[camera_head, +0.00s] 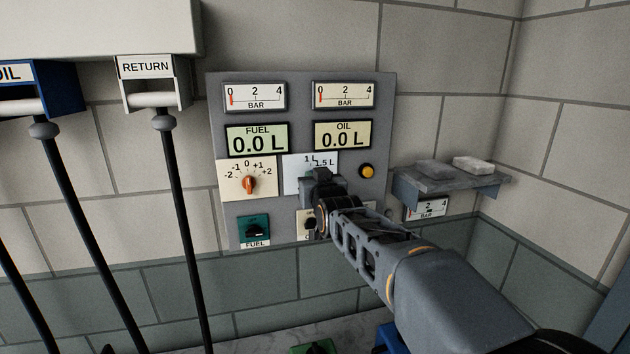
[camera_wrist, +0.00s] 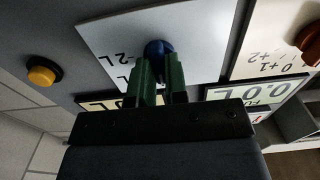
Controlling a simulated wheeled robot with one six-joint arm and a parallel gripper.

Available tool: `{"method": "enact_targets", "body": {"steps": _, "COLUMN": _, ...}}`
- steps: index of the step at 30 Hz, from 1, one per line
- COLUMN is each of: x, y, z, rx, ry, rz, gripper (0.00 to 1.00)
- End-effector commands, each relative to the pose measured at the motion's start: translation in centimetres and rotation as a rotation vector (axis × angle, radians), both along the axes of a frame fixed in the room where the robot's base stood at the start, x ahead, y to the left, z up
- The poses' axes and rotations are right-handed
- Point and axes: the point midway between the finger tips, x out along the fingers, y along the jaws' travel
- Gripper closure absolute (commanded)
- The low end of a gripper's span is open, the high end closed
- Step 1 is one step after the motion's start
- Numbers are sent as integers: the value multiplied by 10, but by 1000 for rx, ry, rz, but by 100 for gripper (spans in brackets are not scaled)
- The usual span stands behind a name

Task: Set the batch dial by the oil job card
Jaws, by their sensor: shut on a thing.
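The batch dial is a white plate (camera_head: 294,172) on the grey panel, with "1 L" and "1.5 L" readable at its top. My gripper (camera_head: 322,175) hides its middle and lower part. In the wrist view the dial plate (camera_wrist: 200,30) appears turned over, with a "2 L" mark left of the blue knob (camera_wrist: 159,48). My gripper's green fingers (camera_wrist: 160,78) are shut on the blue knob. The direction of the knob's pointer is hidden. The oil display (camera_head: 342,135) reads 0.0 L. I cannot make out an oil job card.
An orange-knobbed dial (camera_head: 248,183) marked -2 to +2 sits left. A yellow button (camera_head: 367,171) is right of the batch dial. A small shelf (camera_head: 450,180) juts from the wall at right. Black hoses (camera_head: 180,220) hang at left. A green fuel switch (camera_head: 254,229) is below.

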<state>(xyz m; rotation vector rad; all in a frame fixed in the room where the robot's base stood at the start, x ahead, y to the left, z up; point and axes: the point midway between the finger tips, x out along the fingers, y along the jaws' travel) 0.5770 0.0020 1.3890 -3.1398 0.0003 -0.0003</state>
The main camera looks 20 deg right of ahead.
Motion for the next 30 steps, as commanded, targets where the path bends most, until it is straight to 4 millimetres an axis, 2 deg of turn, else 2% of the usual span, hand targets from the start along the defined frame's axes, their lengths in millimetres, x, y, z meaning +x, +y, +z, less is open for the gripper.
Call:
{"method": "enact_targets", "body": {"steps": 8, "x": 0, "y": 0, "z": -4, "rx": 85, "ry": -2, "rz": 0, "gripper": 100}}
{"method": "enact_targets", "body": {"steps": 30, "x": 0, "y": -3, "z": -1, "rx": 648, "ry": 1, "rz": -1, "gripper": 100}}
